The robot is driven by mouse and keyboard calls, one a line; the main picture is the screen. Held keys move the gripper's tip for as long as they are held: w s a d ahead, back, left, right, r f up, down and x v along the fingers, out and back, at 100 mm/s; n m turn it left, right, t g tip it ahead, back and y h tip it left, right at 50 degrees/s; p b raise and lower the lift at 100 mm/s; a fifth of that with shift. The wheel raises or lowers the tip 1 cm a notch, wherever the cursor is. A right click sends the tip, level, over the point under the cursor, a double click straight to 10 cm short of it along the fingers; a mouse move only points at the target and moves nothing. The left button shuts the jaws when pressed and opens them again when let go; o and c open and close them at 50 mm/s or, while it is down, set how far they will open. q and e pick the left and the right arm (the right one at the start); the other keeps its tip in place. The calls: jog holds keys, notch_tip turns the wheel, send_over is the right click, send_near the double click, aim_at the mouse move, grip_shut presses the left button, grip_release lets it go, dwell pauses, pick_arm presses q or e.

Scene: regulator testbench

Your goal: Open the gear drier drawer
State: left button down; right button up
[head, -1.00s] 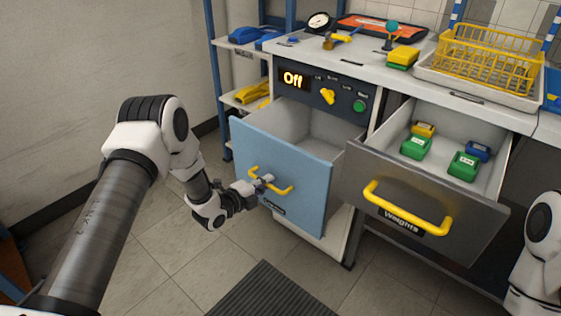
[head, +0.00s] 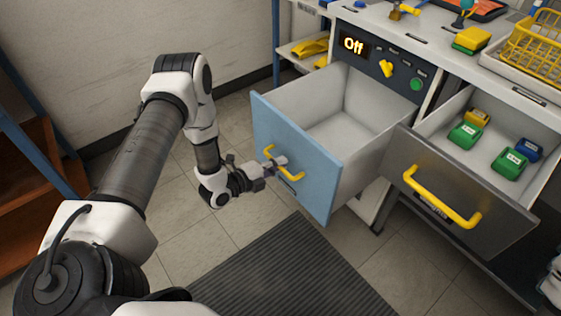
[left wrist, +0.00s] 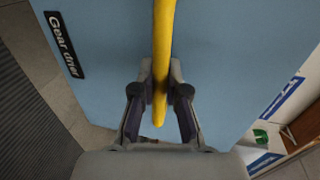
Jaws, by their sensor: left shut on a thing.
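The gear drier drawer (head: 298,160) has a light blue front and stands pulled well out of the bench. Its pale inside looks empty. My left gripper (head: 275,164) is shut on the drawer's yellow handle (head: 292,174). In the left wrist view the handle (left wrist: 163,45) runs between the two fingers (left wrist: 160,95), and the label "Gear drier" (left wrist: 65,45) shows on the blue front. My right gripper is out of view.
The grey Weights drawer (head: 450,195) stands open to the right, holding green, yellow and blue weights. The panel above the blue drawer reads "Off" (head: 353,44). A dark ribbed mat (head: 290,270) lies on the floor in front.

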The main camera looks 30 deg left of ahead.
pick_arm(q)
jog(key=c, duration=1.2)
grip_release()
jog(key=v, duration=1.2)
